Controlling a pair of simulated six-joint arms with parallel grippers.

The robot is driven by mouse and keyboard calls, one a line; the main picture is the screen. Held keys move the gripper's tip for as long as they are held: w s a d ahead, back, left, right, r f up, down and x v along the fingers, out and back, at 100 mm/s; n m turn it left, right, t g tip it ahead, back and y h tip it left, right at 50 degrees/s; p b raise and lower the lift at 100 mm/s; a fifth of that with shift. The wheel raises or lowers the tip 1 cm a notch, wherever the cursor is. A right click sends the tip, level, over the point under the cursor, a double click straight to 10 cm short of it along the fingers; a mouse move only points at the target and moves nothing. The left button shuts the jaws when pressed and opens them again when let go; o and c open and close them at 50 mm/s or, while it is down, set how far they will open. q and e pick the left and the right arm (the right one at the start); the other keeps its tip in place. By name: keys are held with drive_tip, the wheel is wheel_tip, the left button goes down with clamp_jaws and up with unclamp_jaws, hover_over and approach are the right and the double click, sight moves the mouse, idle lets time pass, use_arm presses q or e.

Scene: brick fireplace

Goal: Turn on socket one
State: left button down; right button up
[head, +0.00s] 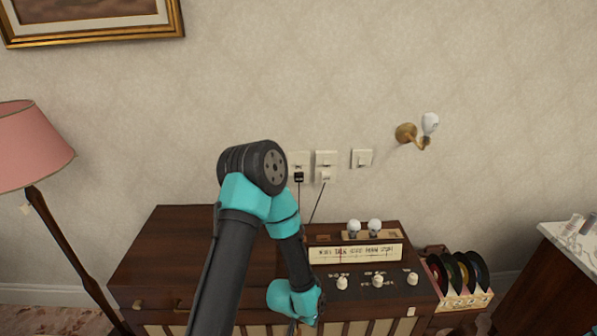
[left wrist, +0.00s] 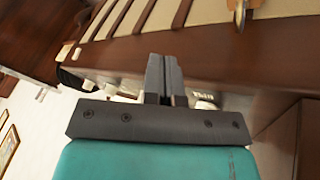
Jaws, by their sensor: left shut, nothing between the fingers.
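Several white wall plates sit in a row above the wooden cabinet in the head view. The left plate (head: 300,157) is partly hidden by my arm and has a black plug (head: 299,177) at its lower part. The middle plate (head: 326,158) has a white plug (head: 325,176) below it. The right plate (head: 362,158) looks like a switch. I cannot read which is socket one. My left gripper (left wrist: 163,70) is shut and empty in the left wrist view, near the cabinet's front. Its tips are not clear in the head view. My right gripper is not in view.
The radio cabinet (head: 170,250) carries knobs (head: 378,281), a lettered dial (head: 355,252) and two bulbs (head: 364,227). A wall lamp (head: 430,124) is at upper right, a pink floor lamp (head: 30,145) at left. A record rack (head: 458,275) stands right of the cabinet.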

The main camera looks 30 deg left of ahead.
sight(299, 161)
use_arm(q)
drive_tip(key=w+r+t, duration=0.1)
drive_tip(key=w, duration=0.2)
drive_tip(key=w+a+r+m+t, duration=0.1)
drive_tip(key=w+r, duration=0.1)
drive_tip(key=w, duration=0.1)
drive_tip(key=w+r+t, duration=0.1)
drive_tip(key=w+r, duration=0.1)
drive_tip(key=w, duration=0.1)
drive_tip(key=shift+w+a+m+t, duration=0.3)
drive_tip(key=w+a+r+n+t+y, duration=0.1)
drive_tip(key=w+a+r+t+y, duration=0.35)
drive_tip(key=w, duration=0.75)
drive_tip(key=w+a+r+n+t+y, duration=0.3)
drive_tip(key=a+r+n+t+y, duration=0.5)
drive_tip(key=a+r+y, duration=0.4)
drive_tip(key=shift+w+a+r+t+y, duration=0.15)
drive_tip(key=shift+w+r+t+y, duration=0.15)
drive_tip(key=shift+t, duration=0.45)
drive_tip(key=shift+r, duration=0.1)
drive_tip(key=x, duration=0.9)
drive_tip(key=shift+a, duration=0.1)
drive_tip(key=w, duration=0.1)
drive_tip(key=w+a, duration=0.1)
drive_tip(key=shift+w+a, duration=0.35)
drive_tip(key=shift+w, duration=0.05)
drive_tip(key=shift+w+a, duration=0.35)
drive_tip(key=shift+w, duration=0.25)
